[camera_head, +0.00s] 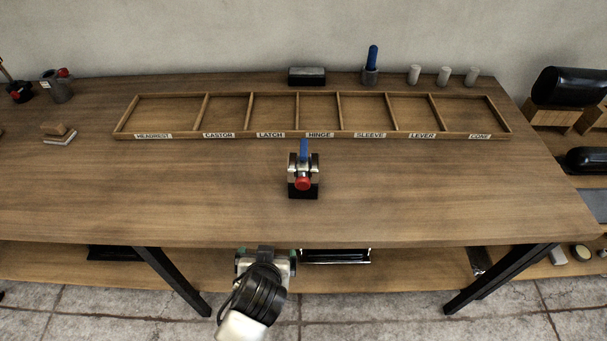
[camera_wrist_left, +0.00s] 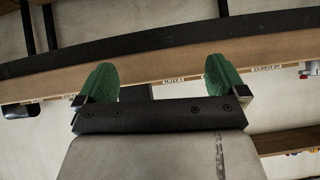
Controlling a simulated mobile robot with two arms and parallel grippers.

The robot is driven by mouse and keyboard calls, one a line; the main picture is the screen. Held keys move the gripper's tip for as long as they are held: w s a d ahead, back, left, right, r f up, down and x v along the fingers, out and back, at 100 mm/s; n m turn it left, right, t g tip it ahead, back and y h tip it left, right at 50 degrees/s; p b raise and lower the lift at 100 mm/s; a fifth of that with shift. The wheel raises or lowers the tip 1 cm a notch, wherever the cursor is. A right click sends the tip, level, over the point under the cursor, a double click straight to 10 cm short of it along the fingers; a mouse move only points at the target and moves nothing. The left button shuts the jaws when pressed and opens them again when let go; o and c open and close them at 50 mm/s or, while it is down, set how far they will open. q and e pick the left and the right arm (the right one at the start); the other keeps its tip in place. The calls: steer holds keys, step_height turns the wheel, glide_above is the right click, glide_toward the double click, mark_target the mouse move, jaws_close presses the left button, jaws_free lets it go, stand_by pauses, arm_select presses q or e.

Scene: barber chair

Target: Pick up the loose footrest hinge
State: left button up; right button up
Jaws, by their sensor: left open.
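A small metal and black piece (camera_head: 303,184) with a blue upright handle and a red knob stands near the middle of the bench top. I cannot tell for certain whether this is the footrest hinge or a holder. My left gripper (camera_head: 266,252) is at the bench's front edge, lower and slightly left of that piece and apart from it. In the left wrist view its green fingertips (camera_wrist_left: 162,82) are wide apart with nothing between them. The wooden tray (camera_head: 312,136) has several empty compartments, one labelled HINGE. My right gripper is out of view.
A black block (camera_head: 307,76), a blue-handled tool (camera_head: 371,66) and white cylinders (camera_head: 444,76) stand behind the tray. A shelf under the bench holds a dark bar (camera_head: 335,256). The bench top is clear either side of the middle piece. Black cushions lie at right.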

arm_select(q)
steer(key=w+d+r+t, duration=0.1)
steer(key=d+r, duration=0.1)
steer(key=w+d+r+t, duration=0.1)
steer(key=w+d+r, duration=0.1)
steer(key=d+r, duration=0.1)
steer(key=w+d+r+t, duration=0.1)
steer(key=d+r+t, duration=0.1)
steer(key=d+r, duration=0.1)
steer(key=shift+w+r+h, duration=0.25)
steer(key=shift+h, duration=0.15)
steer(key=x, duration=0.4)
steer(key=shift+w+f+p, duration=0.1)
steer(key=shift+w+p, duration=0.2)
steer(key=shift+p, duration=0.1)
steer(key=x, duration=0.1)
steer(key=p+x, duration=0.1)
steer(key=x, duration=0.2)
steer(key=shift+w+a+f, duration=0.15)
steer(key=shift+w+a, duration=0.1)
steer(key=shift+a, duration=0.1)
steer(key=shift+w+f, duration=0.25)
steer(key=shift+w, duration=0.2)
steer(key=c, duration=1.1)
steer(key=shift+r, duration=0.1)
steer(key=shift+c, duration=1.4)
steer(key=shift+r, duration=0.1)
